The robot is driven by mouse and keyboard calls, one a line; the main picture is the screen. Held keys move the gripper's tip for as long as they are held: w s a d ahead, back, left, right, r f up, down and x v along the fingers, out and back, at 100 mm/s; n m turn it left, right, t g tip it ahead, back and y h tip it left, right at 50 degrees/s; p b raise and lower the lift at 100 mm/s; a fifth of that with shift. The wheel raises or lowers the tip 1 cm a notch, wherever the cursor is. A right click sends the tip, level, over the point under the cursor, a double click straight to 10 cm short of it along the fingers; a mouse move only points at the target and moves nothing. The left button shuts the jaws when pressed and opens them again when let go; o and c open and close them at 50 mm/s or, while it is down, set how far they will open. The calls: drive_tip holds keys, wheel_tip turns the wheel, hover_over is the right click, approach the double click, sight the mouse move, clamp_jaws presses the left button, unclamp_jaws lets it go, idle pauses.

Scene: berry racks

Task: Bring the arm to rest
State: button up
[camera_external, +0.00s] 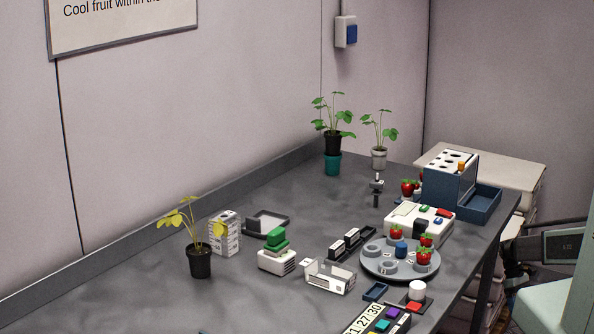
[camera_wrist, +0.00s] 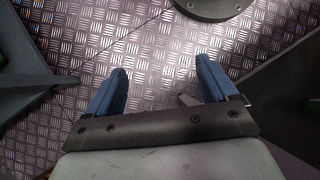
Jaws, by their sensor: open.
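My gripper (camera_wrist: 160,80) shows in the wrist view with its two blue fingers spread apart and nothing between them. It points down over a patterned metal floor (camera_wrist: 150,45), away from the table. In the external view, part of my arm (camera_external: 560,300) shows at the lower right edge, beside the table; the gripper's fingers cannot be made out there.
The grey table (camera_external: 150,290) carries potted plants (camera_external: 200,262), a round tray (camera_external: 372,264) with red berries (camera_external: 424,257), a white-topped blue rack (camera_external: 450,182) and several small devices. A pale cabinet (camera_external: 520,168) stands behind its right end. A round grey base (camera_wrist: 212,8) shows in the wrist view.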

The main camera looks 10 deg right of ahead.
drive_tip(key=s+a+f+m, duration=0.1)
drive_tip(key=s+a, duration=0.3)
drive_tip(key=s, duration=0.5)
drive_tip(key=s+a+f+m+y, duration=0.1)
drive_tip(key=s+a, duration=0.3)
drive_tip(key=s, duration=0.6)
drive_tip(key=s+a+f+m, duration=0.2)
drive_tip(key=s+a, duration=0.2)
drive_tip(key=s, duration=0.5)
drive_tip(key=shift+s+m, duration=0.3)
drive_tip(key=shift+s, duration=0.1)
drive_tip(key=shift+a+f, duration=0.1)
